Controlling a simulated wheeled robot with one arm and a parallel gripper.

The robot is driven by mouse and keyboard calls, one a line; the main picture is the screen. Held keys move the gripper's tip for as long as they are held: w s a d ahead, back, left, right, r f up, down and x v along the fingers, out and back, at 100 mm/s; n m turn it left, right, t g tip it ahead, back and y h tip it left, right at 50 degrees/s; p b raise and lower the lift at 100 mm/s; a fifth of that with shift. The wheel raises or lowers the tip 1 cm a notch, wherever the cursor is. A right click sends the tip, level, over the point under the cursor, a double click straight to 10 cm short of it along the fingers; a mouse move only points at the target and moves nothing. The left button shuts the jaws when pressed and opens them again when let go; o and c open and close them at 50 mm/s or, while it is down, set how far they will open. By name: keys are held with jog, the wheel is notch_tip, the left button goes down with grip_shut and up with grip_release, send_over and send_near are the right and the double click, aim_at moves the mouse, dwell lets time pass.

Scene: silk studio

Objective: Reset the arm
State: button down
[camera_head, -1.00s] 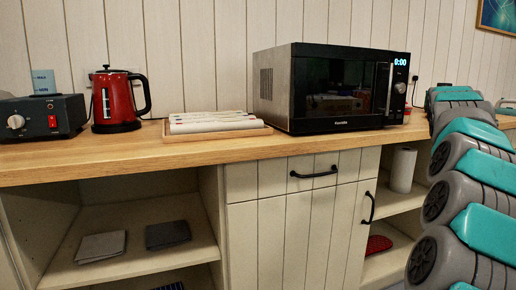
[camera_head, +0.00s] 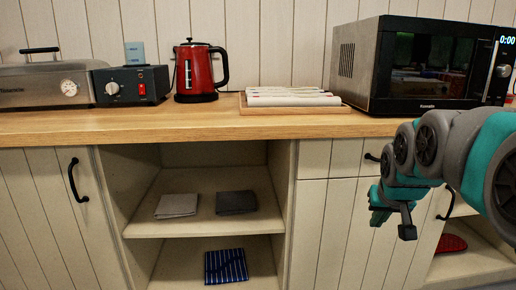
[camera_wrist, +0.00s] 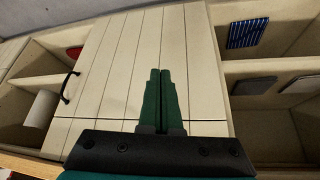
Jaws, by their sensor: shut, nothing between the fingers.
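My gripper (camera_head: 393,215) hangs at the right in the head view, in front of the white cabinet door and drawer below the counter. My teal and grey arm reaches in from the right edge. In the wrist view my gripper (camera_wrist: 160,73) has its two dark green fingers together with nothing between them. The cabinet door (camera_wrist: 120,75) lies beyond the fingertips.
The wooden counter (camera_head: 180,125) holds a red kettle (camera_head: 200,72), a black control box (camera_head: 132,86), a tray of rolls (camera_head: 290,109) and a microwave (camera_head: 425,65). Open shelves hold folded cloths (camera_head: 177,206). A black door handle (camera_head: 73,180) sticks out at left.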

jog(key=s+a+f+g, duration=0.2)
jog(key=s+a+f, duration=0.2)
jog(key=s, duration=0.6)
jog(key=s+a+f+n+g+y, duration=0.1)
jog(key=s+a+f+g, duration=0.2)
jog(key=s+f, duration=0.3)
jog(key=s+a+f+n+g, duration=0.1)
jog(key=s+a+f, duration=0.4)
jog(key=s, duration=1)
jog(key=shift+g, duration=0.9)
